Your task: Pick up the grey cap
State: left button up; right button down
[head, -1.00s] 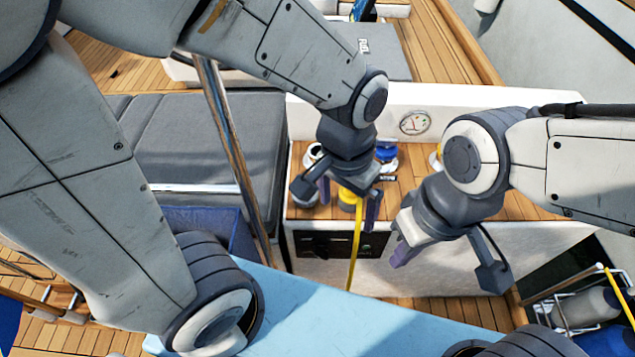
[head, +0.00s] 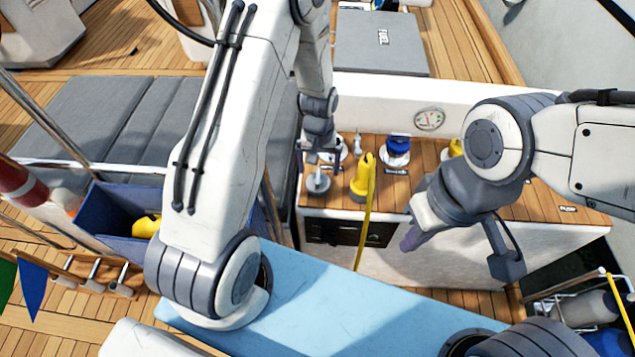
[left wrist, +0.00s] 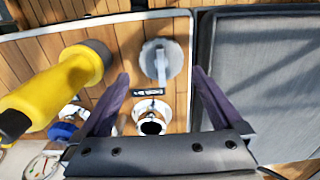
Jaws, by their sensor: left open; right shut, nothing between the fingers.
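The grey cap (head: 318,182) sits on the wooden counter top near its front left corner, with a raised grip bar across it. It also shows in the left wrist view (left wrist: 161,62), lying beyond and between my finger tips. My left gripper (head: 322,155) is open over the counter, just behind the cap in the head view. Its two purple fingers show apart in the left wrist view (left wrist: 161,76), with nothing between them. My right gripper (head: 409,242) is shut and empty in front of the counter's right part.
A yellow nozzle-like thing (head: 360,183) with a yellow strap stands right of the cap. A blue cap (head: 397,148) is farther back. A white-ringed round fitting (left wrist: 151,122) is near the grey cap. A blue bin (head: 108,212) holds something yellow. Grey cushions lie left.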

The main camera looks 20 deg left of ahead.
aim_at(318, 176)
pick_arm(q)
jog(key=shift+a+f+p, duration=0.1)
jog(key=shift+f+p, duration=0.6)
jog(key=shift+f, duration=1.95)
jog(key=c, duration=1.2)
